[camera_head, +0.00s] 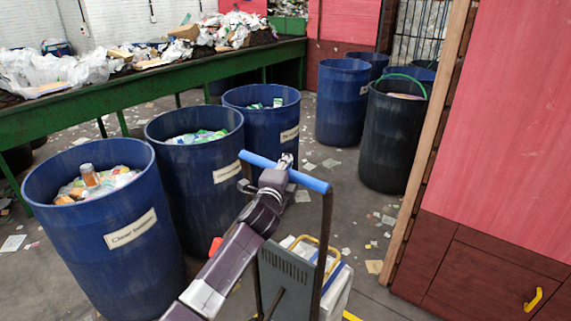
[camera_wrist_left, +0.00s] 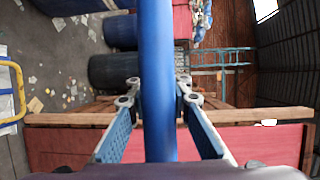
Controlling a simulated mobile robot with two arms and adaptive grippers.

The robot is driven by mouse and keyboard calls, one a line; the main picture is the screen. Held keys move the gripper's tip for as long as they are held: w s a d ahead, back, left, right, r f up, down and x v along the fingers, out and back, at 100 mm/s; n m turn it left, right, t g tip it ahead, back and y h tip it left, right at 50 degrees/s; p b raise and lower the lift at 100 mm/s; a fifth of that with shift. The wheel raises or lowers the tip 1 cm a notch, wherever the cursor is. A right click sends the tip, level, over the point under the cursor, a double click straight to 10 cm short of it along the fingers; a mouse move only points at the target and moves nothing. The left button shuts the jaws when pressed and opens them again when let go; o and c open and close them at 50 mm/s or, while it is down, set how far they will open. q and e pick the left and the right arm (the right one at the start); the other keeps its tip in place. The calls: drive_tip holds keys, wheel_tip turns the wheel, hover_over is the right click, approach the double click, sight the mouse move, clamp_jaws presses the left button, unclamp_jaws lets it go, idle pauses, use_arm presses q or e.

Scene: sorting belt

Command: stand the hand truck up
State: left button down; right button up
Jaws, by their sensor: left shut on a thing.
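The hand truck's blue handle bar (camera_head: 310,181) runs across the lower middle of the head view, with a dark upright (camera_head: 325,225) dropping from its right end. My left gripper (camera_head: 284,163) is shut on the bar near its middle. In the left wrist view the blue bar (camera_wrist_left: 157,40) passes between the two fingers of my left gripper (camera_wrist_left: 158,92). My arm hides part of the frame, and the truck's foot is out of view, so I cannot tell its exact tilt. My right gripper is not in view.
Labelled blue barrels (camera_head: 110,230) stand close on the left, before a green-framed belt (camera_head: 60,115) heaped with waste. More barrels (camera_head: 342,100) stand behind. A red wall with a brown base (camera_head: 480,270) closes the right. A yellow-handled container (camera_head: 338,283) is beside the truck. Litter dots the floor.

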use_arm(q)
drive_tip(key=c, duration=2.2)
unclamp_jaws()
drive_tip(key=shift+d+r, duration=0.25)
drive_tip(key=shift+d, duration=0.1)
drive_tip(key=shift+c, duration=0.2)
drive_tip(key=shift+o, duration=1.3)
drive_tip(key=shift+d+f, duration=0.15)
drive_tip(key=shift+d, duration=0.05)
drive_tip(key=o, duration=0.3)
drive_tip(key=shift+w+d+f, duration=0.1)
drive_tip(key=shift+w+d, duration=0.05)
drive_tip(key=shift+w, duration=0.05)
drive_tip(key=v, duration=1.2)
drive_tip(key=shift+a, duration=0.3)
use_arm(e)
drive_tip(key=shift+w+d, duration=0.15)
